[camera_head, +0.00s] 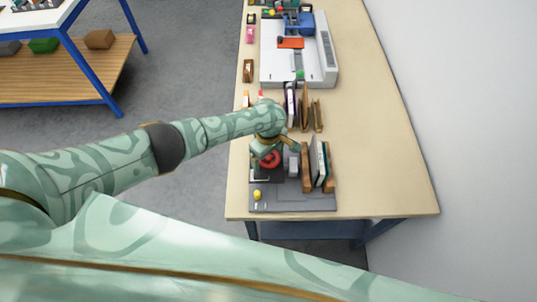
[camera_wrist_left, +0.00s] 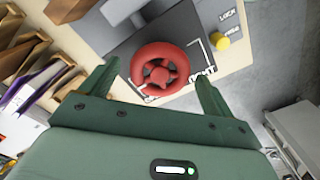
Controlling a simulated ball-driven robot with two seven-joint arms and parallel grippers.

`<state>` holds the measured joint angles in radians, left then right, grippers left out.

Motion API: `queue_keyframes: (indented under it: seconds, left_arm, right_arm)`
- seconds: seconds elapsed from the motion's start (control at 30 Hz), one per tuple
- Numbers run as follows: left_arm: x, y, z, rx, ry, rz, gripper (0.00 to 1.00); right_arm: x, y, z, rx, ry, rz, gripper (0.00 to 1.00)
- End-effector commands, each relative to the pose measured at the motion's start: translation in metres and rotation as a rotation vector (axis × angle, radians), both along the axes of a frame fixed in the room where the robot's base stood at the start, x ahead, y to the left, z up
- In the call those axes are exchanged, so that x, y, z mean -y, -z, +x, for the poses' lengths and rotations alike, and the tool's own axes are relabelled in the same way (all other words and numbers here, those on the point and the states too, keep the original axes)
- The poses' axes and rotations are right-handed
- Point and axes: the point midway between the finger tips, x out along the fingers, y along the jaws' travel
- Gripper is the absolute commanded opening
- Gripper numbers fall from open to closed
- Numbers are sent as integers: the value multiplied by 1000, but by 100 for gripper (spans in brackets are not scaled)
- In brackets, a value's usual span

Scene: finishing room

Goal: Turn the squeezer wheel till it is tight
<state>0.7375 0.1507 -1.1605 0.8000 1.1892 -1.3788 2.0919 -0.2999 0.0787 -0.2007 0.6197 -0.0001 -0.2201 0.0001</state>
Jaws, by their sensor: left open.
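The red squeezer wheel (camera_head: 270,159) is at the near end of the bench, partly hidden by my left arm in the head view. In the left wrist view the wheel (camera_wrist_left: 161,70) is a thick red ring with a spoked hub, over a dark plate with white markings. My left gripper (camera_wrist_left: 156,80) is open, its green fingers spread to either side of the wheel in the picture; I cannot tell if they touch it. In the head view the left gripper (camera_head: 274,148) is above the wheel. A book (camera_head: 317,160) stands between wooden boards beside the wheel. My right gripper is not in view.
A yellow knob (camera_head: 257,195) is on the grey base plate (camera_head: 300,203); it also shows in the left wrist view (camera_wrist_left: 222,42). More upright boards and books (camera_head: 304,108) and a white machine (camera_head: 326,64) stand farther along the bench (camera_head: 385,160). Its right side is clear.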

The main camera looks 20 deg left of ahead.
Motion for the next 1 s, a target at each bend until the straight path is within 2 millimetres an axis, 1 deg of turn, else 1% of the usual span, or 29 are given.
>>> queue_keyframes:
  seconds: [0.07, 0.1, 0.17, 0.2, 0.23, 0.27, 0.47, 0.67, 0.87, 1.0]
  left_arm:
    - [0, 0, 0, 0, 0, 0, 88]
    - [0, 0, 0, 0, 0, 0, 83]
    - [0, 0, 0, 0, 0, 0, 66]
    - [0, 0, 0, 0, 0, 0, 55]
    - [0, -1, 0, 0, 0, 0, 46]
    - [0, -1, 0, 0, 0, 0, 43]
    - [0, -1, 0, -1, 5, 0, 44]
    - [1, -3, -1, -3, 54, -3, 44]
    - [2, -4, -2, -6, 178, -4, 43]
    - [2, -3, -2, -6, 301, -4, 44]
  right_arm:
    - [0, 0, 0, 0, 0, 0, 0]
    - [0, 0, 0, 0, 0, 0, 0]
    - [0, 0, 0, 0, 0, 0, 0]
    - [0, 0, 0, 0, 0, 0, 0]
    - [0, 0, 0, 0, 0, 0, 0]
    - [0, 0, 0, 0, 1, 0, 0]
    - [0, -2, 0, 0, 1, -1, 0]
    - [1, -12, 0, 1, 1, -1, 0]
    - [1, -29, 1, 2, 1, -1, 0]
    - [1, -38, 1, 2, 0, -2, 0]
